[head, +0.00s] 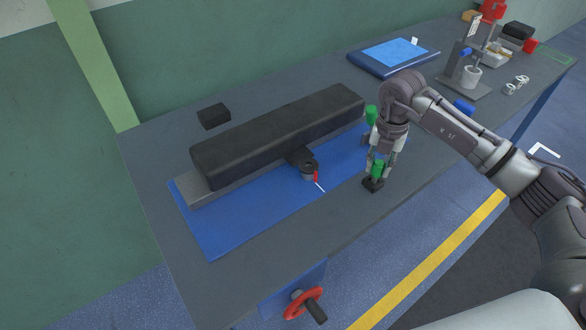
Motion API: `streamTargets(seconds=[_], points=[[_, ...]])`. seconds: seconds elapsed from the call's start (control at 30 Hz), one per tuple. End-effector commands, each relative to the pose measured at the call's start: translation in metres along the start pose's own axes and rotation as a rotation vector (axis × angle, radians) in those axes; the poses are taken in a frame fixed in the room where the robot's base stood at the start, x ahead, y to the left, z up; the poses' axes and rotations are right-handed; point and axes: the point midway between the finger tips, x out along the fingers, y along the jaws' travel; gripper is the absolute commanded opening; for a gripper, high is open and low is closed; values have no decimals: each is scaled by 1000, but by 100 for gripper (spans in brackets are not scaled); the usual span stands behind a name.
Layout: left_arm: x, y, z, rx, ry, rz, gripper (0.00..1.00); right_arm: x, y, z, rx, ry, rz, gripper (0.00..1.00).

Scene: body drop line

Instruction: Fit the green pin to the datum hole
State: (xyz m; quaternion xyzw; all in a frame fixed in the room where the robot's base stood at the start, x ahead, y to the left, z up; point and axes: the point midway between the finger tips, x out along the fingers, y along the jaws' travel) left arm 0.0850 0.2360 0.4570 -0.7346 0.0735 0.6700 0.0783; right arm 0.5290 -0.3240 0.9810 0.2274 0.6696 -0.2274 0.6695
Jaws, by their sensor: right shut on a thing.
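My right gripper (380,157) points down near the right end of the blue mat and is shut on a green pin (377,169). The pin is upright. Its lower end meets a small black block (373,184); I cannot tell whether it sits in the block or just above it. A second green piece (371,111) shows behind the gripper, partly hidden by it. A black bracket with a round ring end (309,166) sticks out from the long dark beam (280,130); it may hold the datum hole, but the hole is too small to make out. My left gripper is out of view.
The beam lies along the blue mat (235,226) on the grey table (330,225). A red-and-white piece (317,180) is beside the ring. A black block (214,116), a blue tray (393,53) and a fixture (470,77) stand farther back. A red handwheel (303,304) is at the front edge.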

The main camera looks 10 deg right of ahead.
Motion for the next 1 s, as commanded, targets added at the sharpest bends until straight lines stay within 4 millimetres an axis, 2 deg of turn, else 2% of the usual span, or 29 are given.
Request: streamTargets(seconds=[1.0], points=[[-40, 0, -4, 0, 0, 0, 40, -59, 0, 0, 0, -1, 1, 0]])
